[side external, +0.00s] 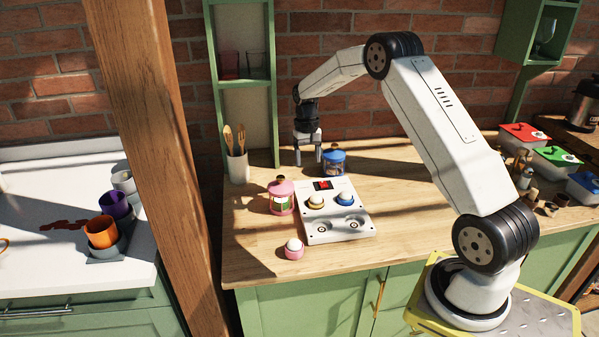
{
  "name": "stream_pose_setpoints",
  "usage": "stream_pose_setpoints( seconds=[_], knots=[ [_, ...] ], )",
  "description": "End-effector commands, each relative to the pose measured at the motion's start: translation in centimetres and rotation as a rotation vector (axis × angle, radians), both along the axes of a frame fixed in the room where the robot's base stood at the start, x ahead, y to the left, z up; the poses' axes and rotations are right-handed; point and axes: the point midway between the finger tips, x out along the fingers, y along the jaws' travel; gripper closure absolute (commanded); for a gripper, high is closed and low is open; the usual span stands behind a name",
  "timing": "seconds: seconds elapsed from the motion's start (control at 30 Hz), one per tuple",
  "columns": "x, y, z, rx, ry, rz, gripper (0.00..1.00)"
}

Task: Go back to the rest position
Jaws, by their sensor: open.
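My gripper (308,160) points down above the back of the wooden counter (400,200), with its fingers apart and nothing between them. It is just left of a blue lidded jar (334,161) and behind a white device (338,229). I cannot tell whether the fingers touch the counter.
A pink jar (281,196) and a small pink pot with a white ball (294,248) stand left of the device. A utensil cup (238,167) stands at back left. Red, green and blue boxes (556,158) are at right. A wooden post (160,150) rises at left.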

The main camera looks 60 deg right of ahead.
Motion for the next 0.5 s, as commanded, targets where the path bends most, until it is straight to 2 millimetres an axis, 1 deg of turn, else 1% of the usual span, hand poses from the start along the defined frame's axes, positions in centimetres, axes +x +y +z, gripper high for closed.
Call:
stream_pose_setpoints(
  seconds=[0.03,0.27,0.5],
  knots=[
    [-0.1,1.3,0.5,-0.008,-0.013,0.027,0.29],
    [-1.5,6.5,1.8,-0.040,-0.073,0.134,0.29],
    [-4.1,11.7,2.8,-0.070,-0.139,0.247,0.29]
  ],
)
